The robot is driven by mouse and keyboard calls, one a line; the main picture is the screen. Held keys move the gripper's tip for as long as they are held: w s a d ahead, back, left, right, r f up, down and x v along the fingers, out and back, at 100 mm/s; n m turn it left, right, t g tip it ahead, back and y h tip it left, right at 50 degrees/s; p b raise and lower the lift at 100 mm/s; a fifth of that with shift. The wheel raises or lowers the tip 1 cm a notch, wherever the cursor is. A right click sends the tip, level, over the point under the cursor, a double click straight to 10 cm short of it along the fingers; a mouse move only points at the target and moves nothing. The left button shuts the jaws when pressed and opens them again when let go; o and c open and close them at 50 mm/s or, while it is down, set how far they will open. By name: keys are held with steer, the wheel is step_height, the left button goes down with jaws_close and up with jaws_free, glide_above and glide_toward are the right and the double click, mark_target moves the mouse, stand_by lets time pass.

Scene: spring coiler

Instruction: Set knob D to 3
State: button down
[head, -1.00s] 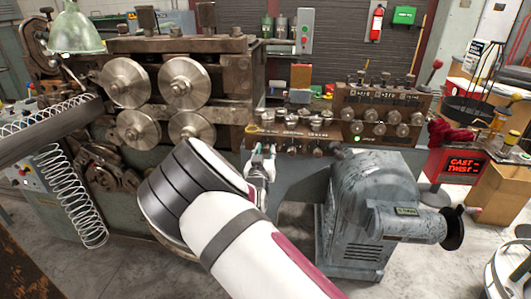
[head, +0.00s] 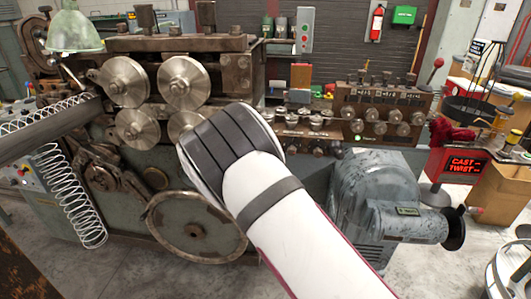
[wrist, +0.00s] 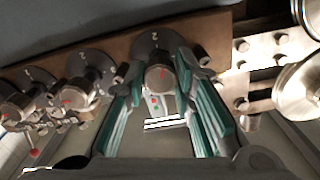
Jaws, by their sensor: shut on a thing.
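In the wrist view a round metal knob (wrist: 160,79) with a red mark on its face sits on a dark dial plate at the end of a row. The teal fingers of my gripper (wrist: 163,72) are on both sides of this knob and shut on it. I cannot read a letter that would name the knob, nor its setting. Another dial knob (wrist: 78,95) with a red mark stands beside it on the left. In the head view my own arm hides my gripper and the held knob. Part of the knob panel (head: 345,132) shows to the right of the arm.
Large metal rollers (head: 183,83) stand left of the panel, and a handwheel (head: 196,228) is below them. A grey motor housing (head: 372,195) is below the panel at right. In the wrist view bolted metal blocks (wrist: 265,50) lie close to the right finger.

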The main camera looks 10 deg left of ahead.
steer(key=m+b, duration=0.4)
steer(key=m, duration=0.8)
steer(key=shift+m, duration=0.4)
stand_by(0.3)
steer(key=c, duration=1.3)
jaws_free()
steer(key=shift+s, duration=0.1)
steer(key=s, duration=1.2)
steer(key=shift+a, duration=0.2)
steer(key=shift+w, duration=0.1)
